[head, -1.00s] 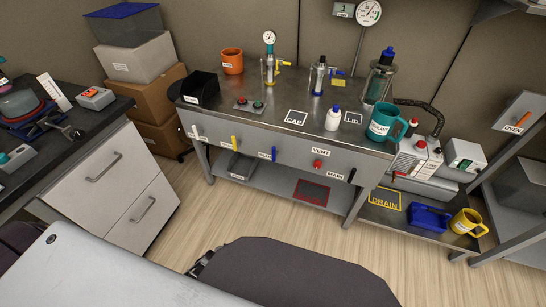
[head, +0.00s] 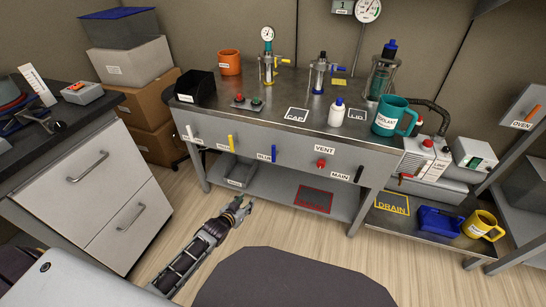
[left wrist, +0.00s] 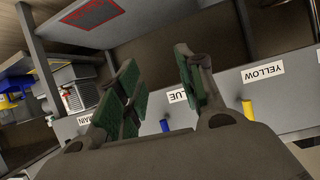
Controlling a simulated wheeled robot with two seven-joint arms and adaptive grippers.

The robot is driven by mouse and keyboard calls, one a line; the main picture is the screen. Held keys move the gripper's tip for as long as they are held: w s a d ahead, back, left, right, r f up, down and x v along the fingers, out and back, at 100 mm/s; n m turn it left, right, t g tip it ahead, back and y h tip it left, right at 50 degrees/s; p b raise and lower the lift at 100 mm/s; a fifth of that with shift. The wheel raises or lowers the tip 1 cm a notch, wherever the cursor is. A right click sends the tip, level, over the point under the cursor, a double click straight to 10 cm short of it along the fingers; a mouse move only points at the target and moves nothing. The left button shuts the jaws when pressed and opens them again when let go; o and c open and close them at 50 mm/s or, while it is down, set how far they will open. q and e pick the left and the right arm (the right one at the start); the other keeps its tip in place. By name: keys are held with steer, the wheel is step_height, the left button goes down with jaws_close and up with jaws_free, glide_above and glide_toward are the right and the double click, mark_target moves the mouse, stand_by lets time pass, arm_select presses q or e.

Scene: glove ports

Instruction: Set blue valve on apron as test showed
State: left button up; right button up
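The blue valve (head: 274,154) is a blue lever on the grey apron (head: 300,151) at the bench front, beside a label reading BLUE. It points up and down in the head view. In the left wrist view the blue lever (left wrist: 164,126) shows between my fingers, beyond them. My left gripper (head: 240,203) is below and left of the blue valve, apart from it. In the left wrist view its green-padded fingers (left wrist: 160,90) are spread and hold nothing. My right gripper is not in view.
On the apron are a white lever (head: 190,132), a yellow lever (head: 231,142), a red VENT knob (head: 321,163) and a black MAIN lever (head: 358,175). A teal mug (head: 391,117) stands on the bench top. A drawer cabinet (head: 95,190) stands left of my left arm.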

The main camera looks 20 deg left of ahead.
arm_select(q)
steer(key=w+d+r+t+h+b, duration=0.1)
steer(key=w+d+r+t+b, duration=0.15)
steer(key=r, duration=0.45)
steer(key=t+h+b, duration=0.2)
steer(key=b, duration=0.2)
glide_toward(273, 152)
steer(key=s+a+f, duration=0.1)
steer(key=s, duration=0.2)
steer(key=shift+w+d+r+m, duration=0.1)
steer(key=shift+r+m, duration=0.3)
steer(key=shift+m, duration=0.1)
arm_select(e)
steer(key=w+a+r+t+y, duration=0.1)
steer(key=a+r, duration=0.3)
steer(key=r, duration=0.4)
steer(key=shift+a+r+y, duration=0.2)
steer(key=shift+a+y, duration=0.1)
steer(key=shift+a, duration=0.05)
arm_select(q)
steer(key=shift+w+b, duration=0.1)
steer(key=shift+b, duration=0.2)
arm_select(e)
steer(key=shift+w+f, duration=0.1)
